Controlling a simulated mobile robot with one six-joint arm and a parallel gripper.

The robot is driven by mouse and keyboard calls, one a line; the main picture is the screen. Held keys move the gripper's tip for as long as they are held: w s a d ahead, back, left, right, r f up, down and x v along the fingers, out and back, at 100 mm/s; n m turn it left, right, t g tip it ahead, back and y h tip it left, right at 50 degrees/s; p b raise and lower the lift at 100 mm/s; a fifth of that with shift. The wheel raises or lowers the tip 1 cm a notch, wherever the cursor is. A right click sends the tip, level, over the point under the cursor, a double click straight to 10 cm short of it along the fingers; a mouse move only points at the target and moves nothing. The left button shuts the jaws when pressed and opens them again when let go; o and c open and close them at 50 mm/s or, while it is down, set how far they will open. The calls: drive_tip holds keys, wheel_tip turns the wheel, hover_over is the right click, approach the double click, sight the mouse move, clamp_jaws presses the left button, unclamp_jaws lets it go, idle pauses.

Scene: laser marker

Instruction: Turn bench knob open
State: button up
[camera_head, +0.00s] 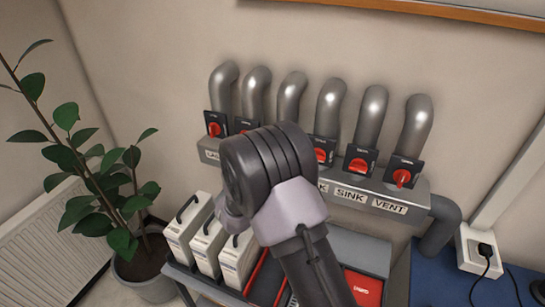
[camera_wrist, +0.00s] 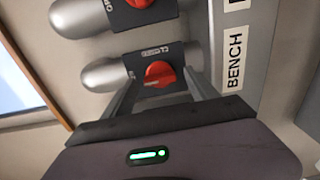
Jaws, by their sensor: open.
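The bench knob (camera_wrist: 158,74) is a red rotary handle on a black plate, beside the white BENCH label (camera_wrist: 233,57) in the wrist view. My gripper (camera_wrist: 161,77) is open, with its two dark fingers reaching towards the plate, one on each side of this knob. The fingers look apart from the knob, but I cannot tell how far off they are in depth. In the head view my arm covers my fingers and part of the knob row, and I cannot pick out the bench knob there.
Similar red knobs flank it, such as the sink knob (camera_head: 359,166) and vent knob (camera_head: 402,177), on grey pipes along the wall. In the wrist view another knob (camera_wrist: 139,2) sits just above. White containers (camera_head: 205,245) stand below, and a plant (camera_head: 115,190) is at left.

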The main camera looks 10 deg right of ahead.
drive_tip(key=v, duration=1.7)
drive_tip(key=shift+p, duration=0.35)
drive_tip(key=shift+s+a, duration=0.1)
drive_tip(key=shift+s, duration=0.05)
drive_tip(key=w+d+r+m+g+y+b, duration=0.1)
drive_tip(key=w+r+m+g+y+b, duration=0.2)
drive_tip(key=m+y, duration=0.4)
drive_tip(key=s+r+m+y+b, duration=0.2)
drive_tip(key=s+m+y+b, duration=0.2)
drive_tip(key=s, duration=0.1)
drive_tip(key=s+d+f+m+g+b, duration=0.1)
drive_tip(key=s+d+f+m+g, duration=0.1)
drive_tip(key=s, duration=0.9)
drive_tip(key=s+d+f+m+g+y+b, duration=0.1)
drive_tip(key=s+d+f+m+g+b, duration=0.1)
drive_tip(key=s, duration=1)
drive_tip(key=shift+s+d+f+m+g, duration=0.25)
drive_tip(key=shift+d+m+g, duration=0.25)
drive_tip(key=shift+g, duration=0.6)
